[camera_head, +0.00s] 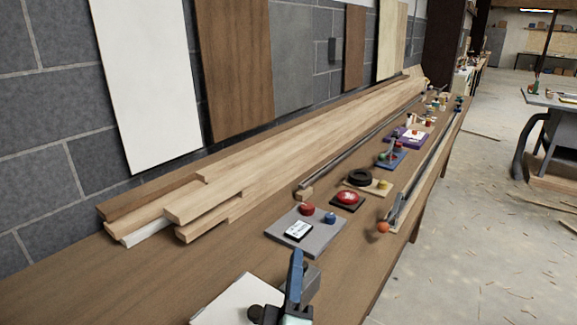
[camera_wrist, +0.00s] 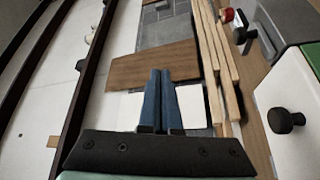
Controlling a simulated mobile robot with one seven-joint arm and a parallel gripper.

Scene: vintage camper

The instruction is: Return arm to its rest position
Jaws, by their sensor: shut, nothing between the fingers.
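My gripper (camera_head: 296,255) shows at the bottom middle of the head view, above the near part of the long wooden workbench (camera_head: 75,285). Its blue fingers point upward in the picture. In the wrist view my gripper (camera_wrist: 161,72) has its two blue fingers side by side, shut and empty. Most of the arm is out of view.
A grey board (camera_head: 275,236) with small parts and a red button block (camera_head: 348,200) lie farther along the bench. Stacked planks (camera_head: 205,205) run along the wall. A white panel (camera_head: 225,302) is close to my gripper. The floor (camera_head: 450,270) at right is mostly clear.

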